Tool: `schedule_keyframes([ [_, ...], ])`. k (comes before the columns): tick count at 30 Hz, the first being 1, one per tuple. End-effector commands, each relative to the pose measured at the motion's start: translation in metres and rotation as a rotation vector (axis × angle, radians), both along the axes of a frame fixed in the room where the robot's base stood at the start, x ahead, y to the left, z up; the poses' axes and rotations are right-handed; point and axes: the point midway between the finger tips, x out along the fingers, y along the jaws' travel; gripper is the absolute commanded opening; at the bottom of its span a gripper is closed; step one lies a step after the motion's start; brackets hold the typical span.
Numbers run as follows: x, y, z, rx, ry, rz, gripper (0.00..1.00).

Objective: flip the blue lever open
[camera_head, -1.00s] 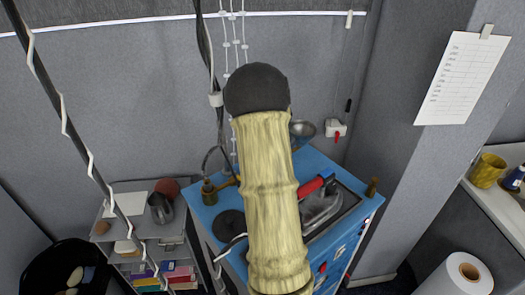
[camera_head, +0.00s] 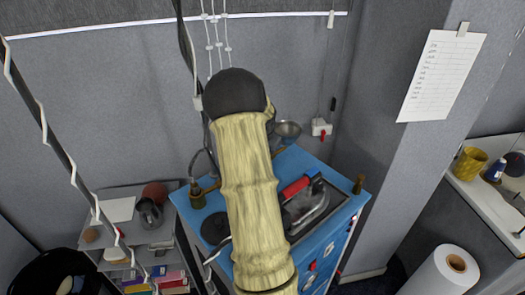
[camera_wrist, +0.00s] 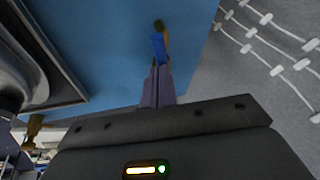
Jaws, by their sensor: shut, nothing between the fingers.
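In the wrist view, the blue lever (camera_wrist: 158,47) shows as a narrow blue handle with a brownish end, against the blue worktop (camera_wrist: 115,70). My gripper (camera_wrist: 156,66) is shut and empty. Its fingertips point at the near end of the blue handle, very close to it; I cannot tell whether they touch. In the head view my arm covers the gripper, and I cannot make out the blue lever there. A brass fitting (camera_head: 197,196) stands at the left back of the blue worktop.
A red-handled iron (camera_head: 307,198) sits in a recess on the worktop's right, with a brass post (camera_head: 359,184) at the corner. A metal bowl (camera_head: 288,131) is behind. A grey shelf unit (camera_head: 150,235) stands left. Grey walls close off the back.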

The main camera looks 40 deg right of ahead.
Motion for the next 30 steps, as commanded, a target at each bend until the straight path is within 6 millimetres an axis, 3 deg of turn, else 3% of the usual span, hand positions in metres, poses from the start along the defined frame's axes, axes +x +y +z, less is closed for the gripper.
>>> schedule_keyframes([
  [6,0.0,0.0,0.002,0.0,-0.001,0.0,0.0],
  [11,-0.005,-0.001,0.016,-0.001,-0.002,0.001,0.0],
  [30,-0.037,0.019,0.117,-0.003,-0.003,0.001,0.0],
])
